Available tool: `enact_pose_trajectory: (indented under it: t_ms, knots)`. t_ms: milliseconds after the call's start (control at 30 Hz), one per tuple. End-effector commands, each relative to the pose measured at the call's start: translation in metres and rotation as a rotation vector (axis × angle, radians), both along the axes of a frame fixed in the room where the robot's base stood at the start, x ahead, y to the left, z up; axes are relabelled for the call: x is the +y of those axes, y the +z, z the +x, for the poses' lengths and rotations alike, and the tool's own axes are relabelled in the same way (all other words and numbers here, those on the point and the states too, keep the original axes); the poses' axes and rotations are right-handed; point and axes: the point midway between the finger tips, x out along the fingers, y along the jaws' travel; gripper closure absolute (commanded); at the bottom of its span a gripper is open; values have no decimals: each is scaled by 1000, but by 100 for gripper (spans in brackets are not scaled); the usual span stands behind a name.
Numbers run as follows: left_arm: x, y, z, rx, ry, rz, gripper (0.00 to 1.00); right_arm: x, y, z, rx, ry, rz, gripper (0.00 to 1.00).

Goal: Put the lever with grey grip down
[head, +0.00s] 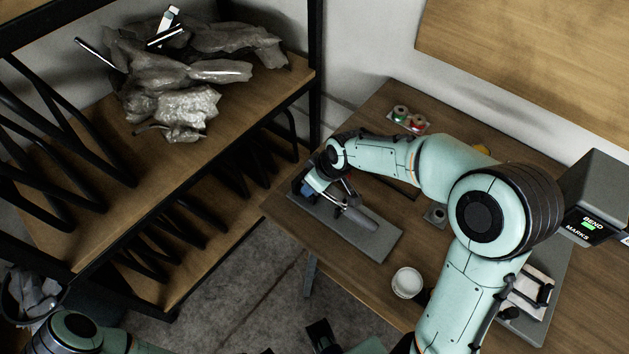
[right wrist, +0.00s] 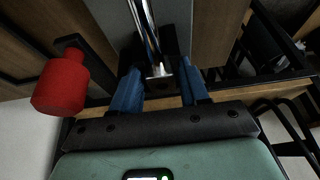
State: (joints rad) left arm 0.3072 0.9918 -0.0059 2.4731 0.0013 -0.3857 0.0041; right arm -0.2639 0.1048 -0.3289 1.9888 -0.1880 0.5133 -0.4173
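The lever's grey grip (head: 361,219) shows in the head view, slanting down to the right above a grey base plate (head: 378,241) on the wooden table. My right gripper (head: 316,186) is at the plate's far left end, by the base of the lever, partly hidden by its own wrist. In the right wrist view its two blue fingers (right wrist: 160,90) stand apart, with a shiny metal rod (right wrist: 146,28) and its end block between them. I cannot tell whether they touch it. A red grip (right wrist: 61,86) is just left of the fingers.
A shelf (head: 245,95) with crumpled plastic bags stands left of the table. A white cup (head: 407,283) is near the table's front edge. Green and red round items (head: 409,119) lie at the back. A dark box (head: 603,195) stands at the right.

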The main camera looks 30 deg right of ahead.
Motion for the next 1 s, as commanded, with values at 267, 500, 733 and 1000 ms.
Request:
enact_pose_trajectory:
  t_ms: [267,500,733,1000]
  knots:
    - [0,14,5,-6,0,0,57,0,15,1,-1,0,0,56]
    - [0,19,7,-8,0,-1,57,-8,64,-18,-8,-1,3,56]
    - [0,24,8,-10,0,0,57,-15,105,-34,-5,-2,1,56]
    - [0,25,9,-11,0,1,57,-18,123,-43,0,0,0,56]
